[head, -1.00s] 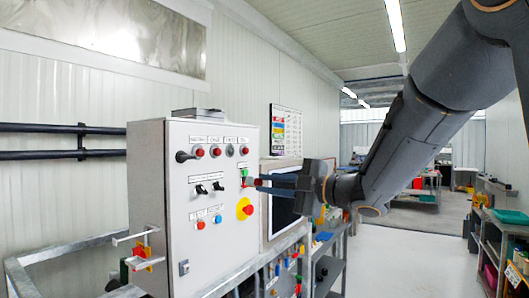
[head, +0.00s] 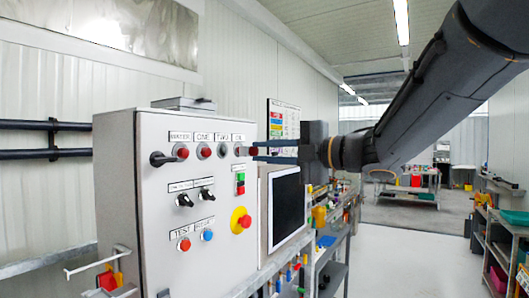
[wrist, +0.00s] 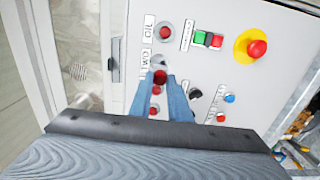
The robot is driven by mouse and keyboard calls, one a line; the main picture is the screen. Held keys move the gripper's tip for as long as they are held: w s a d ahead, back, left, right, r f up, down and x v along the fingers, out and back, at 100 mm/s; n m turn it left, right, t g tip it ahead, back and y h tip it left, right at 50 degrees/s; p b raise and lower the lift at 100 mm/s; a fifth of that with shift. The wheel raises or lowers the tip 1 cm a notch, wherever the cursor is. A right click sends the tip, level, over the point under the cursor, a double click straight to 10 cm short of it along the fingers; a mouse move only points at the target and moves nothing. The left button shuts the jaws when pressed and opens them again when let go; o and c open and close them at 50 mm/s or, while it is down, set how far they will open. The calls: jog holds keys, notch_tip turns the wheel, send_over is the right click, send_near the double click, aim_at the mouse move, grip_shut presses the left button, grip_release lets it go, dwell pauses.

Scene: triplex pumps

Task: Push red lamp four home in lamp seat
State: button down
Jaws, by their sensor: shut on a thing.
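A grey control panel (head: 160,230) carries a top row of labelled lamps. Seat TWO (head: 222,150) is a grey ring without a red cap; the wrist view shows it (wrist: 159,60) just beyond my fingertips. My gripper (head: 256,151) is shut on a red lamp (head: 252,151), also seen between the fingers in the wrist view (wrist: 160,76). The held lamp is level with the row and appears apart from the panel face. Red lamps WATER (head: 181,152), ONE (head: 204,151) and OIL (head: 239,150) sit in the panel.
Below the row are black selector switches (head: 184,200), green and red buttons (head: 240,183), a yellow-and-red emergency stop (head: 241,220) and test buttons (head: 184,244). A dark screen (head: 284,208) stands right of the panel.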

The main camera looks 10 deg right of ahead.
aim_at(257, 151)
jog(key=shift+d, duration=0.1)
jog(key=shift+s+d, duration=0.1)
jog(key=shift+s, duration=0.05)
jog(key=shift+b+x, duration=0.75)
jog(key=shift+x, duration=2.05)
jog(key=shift+b+x, duration=0.5)
jog(key=shift+x, duration=1.3)
jog(key=c, duration=1.6)
grip_release()
jog(key=shift+r, duration=0.1)
jog(key=shift+s, duration=0.1)
jog(key=b+v, duration=0.2)
jog(key=v, duration=0.5)
jog(key=shift+s+d, duration=0.2)
jog(key=shift+d, duration=0.05)
